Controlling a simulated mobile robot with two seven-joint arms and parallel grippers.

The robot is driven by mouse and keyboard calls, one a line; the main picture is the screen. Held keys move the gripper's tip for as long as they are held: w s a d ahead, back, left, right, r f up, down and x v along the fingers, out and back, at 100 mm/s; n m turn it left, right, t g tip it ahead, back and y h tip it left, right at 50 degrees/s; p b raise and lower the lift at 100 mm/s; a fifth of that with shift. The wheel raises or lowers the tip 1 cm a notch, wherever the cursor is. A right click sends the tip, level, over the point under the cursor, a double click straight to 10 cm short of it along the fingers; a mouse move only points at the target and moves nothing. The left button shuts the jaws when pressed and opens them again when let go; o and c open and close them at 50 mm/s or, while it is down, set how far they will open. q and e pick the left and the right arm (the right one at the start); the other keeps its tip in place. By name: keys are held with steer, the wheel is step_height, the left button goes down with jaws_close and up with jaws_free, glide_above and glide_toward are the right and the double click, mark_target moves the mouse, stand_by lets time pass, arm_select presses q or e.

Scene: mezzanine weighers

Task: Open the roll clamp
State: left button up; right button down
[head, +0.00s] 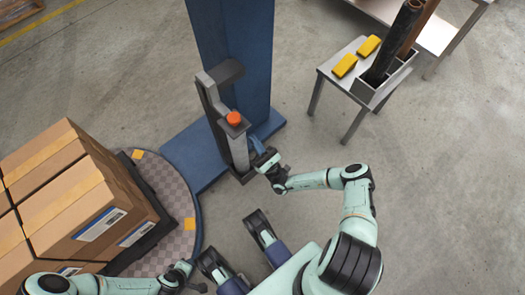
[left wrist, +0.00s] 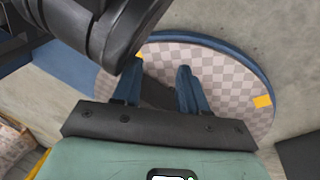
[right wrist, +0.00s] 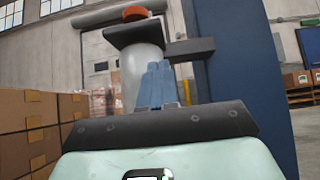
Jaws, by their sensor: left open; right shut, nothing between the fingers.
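The roll clamp (head: 236,128) is a dark grey plate with an orange knob (head: 234,118), seated at the top of a pale film roll (head: 240,153) on the blue column's carriage. In the right wrist view the clamp plate (right wrist: 137,34) and orange knob (right wrist: 136,13) stand above the roll (right wrist: 131,78). My right gripper (head: 256,146) is shut and empty beside the roll, below the clamp; its blue fingers (right wrist: 158,84) overlap the roll in the right wrist view. Whether they touch it I cannot tell. My left gripper (left wrist: 158,88) is open and empty over the turntable.
The blue column (head: 235,50) rises behind the carriage. Stacked cartons (head: 75,205) stand on the round chequered turntable (head: 178,205) at the left. Floor between is clear.

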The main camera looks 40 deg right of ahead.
arm_select(q)
steer(key=shift+w+r, duration=0.3)
steer(key=shift+w, duration=0.05)
arm_select(e)
steer(key=shift+w+r, duration=0.15)
steer(key=shift+r, duration=1)
steer(key=shift+w+r, duration=0.1)
steer(key=shift+r, duration=1)
